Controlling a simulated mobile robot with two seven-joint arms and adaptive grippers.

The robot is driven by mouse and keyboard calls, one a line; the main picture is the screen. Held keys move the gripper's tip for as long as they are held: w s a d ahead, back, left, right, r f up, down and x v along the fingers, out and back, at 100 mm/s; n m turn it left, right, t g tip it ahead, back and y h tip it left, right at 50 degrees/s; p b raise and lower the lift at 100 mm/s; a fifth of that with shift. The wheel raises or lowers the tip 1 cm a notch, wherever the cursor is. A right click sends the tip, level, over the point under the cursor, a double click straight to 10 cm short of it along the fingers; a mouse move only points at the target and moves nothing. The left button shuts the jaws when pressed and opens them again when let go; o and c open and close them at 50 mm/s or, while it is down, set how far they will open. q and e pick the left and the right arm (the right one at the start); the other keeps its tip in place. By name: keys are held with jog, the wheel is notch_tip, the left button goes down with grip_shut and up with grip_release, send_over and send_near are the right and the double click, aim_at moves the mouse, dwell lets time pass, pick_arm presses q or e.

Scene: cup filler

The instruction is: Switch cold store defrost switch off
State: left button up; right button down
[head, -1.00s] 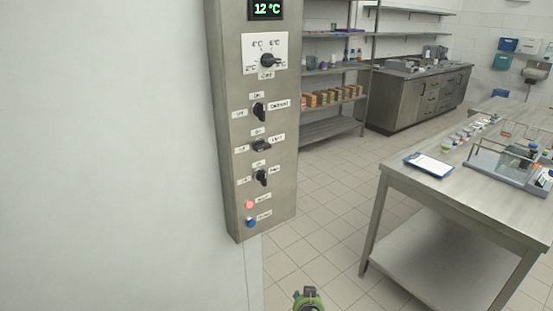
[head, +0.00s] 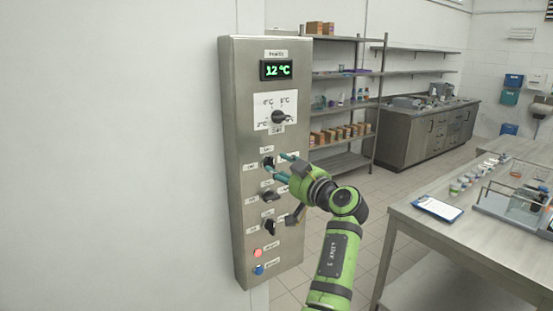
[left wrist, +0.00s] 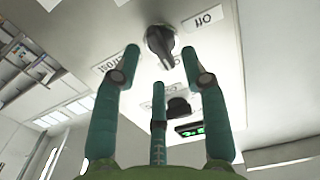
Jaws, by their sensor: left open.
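The defrost switch (head: 268,162) is the upper of three black rotary knobs on a steel control panel (head: 240,110). My left gripper (head: 279,165) is open in front of it, its teal fingertips close to the knob; it partly covers the labels beside it. The left wrist view shows the panel upside down. There the defrost knob (left wrist: 162,45) stands beyond and between the spread fingers (left wrist: 160,65), with no grip on it. Its pointer end faces the display side, and an OFF label (left wrist: 203,18) is to its right. My right gripper is out of view.
The panel also holds a display (head: 277,69) reading 12 °C, a temperature dial (head: 281,117), two lower knobs (head: 270,196) and (head: 270,227), a red button (head: 257,253) and a blue one (head: 259,269). A steel table (head: 425,228) stands at right, with floor between.

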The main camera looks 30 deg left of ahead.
aim_at(272, 165)
pick_arm(q)
jog(key=p+x, duration=0.1)
jog(key=x, duration=0.1)
jog(key=shift+w+a, duration=0.15)
jog(key=shift+a, duration=0.2)
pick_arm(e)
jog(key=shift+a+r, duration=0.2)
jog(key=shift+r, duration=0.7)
pick_arm(q)
grip_shut()
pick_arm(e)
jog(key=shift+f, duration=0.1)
